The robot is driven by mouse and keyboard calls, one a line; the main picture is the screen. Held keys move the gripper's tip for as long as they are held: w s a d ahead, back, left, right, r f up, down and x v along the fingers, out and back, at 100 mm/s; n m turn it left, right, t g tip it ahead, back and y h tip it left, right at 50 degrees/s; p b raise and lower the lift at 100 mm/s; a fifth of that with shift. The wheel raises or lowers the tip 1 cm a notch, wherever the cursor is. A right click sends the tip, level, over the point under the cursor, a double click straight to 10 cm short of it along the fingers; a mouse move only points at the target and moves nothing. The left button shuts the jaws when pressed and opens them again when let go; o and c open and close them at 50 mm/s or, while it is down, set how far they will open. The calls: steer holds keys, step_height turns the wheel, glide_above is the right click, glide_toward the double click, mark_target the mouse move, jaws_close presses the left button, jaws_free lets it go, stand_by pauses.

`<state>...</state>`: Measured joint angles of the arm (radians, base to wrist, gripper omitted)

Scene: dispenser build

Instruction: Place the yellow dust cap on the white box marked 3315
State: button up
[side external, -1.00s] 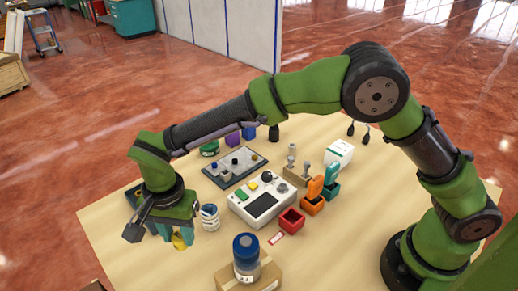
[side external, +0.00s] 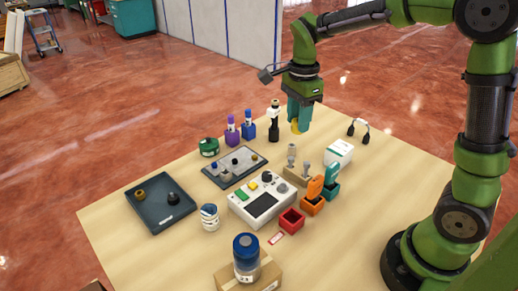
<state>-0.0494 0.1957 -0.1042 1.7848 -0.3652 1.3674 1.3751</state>
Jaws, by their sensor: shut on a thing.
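My gripper (side external: 298,122) is shut on the yellow dust cap (side external: 296,128). It holds the cap in the air over the far part of the table, and the fingers hide part of it. A white box (side external: 339,153) with a green-marked top stands on the table, lower and to the right of my gripper in the picture. The cap is apart from the box. The number on the box is too small to read.
A black-and-white upright item (side external: 273,120) stands left of my gripper. Grey joystick-like parts on a tan block (side external: 296,174), an orange holder (side external: 313,196) and a teal one (side external: 332,182) stand near the box. A dark tray (side external: 183,208) and a control box (side external: 250,215) lie further left.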

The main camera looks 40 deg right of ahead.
steer(key=s+d+f+m, duration=0.3)
steer(key=s+d+m, duration=0.2)
steer(key=s, duration=0.4)
steer(key=s+d+f+m, duration=0.3)
steer(key=s+d+m, duration=0.15)
steer(key=s, duration=0.45)
glide_above(341, 148)
steer(key=shift+f+m, duration=0.25)
steer(key=shift+f, duration=0.65)
steer(key=shift+w+f, duration=0.1)
steer(key=shift+f, duration=1.65)
steer(key=shift+f, duration=0.2)
steer(key=o, duration=1)
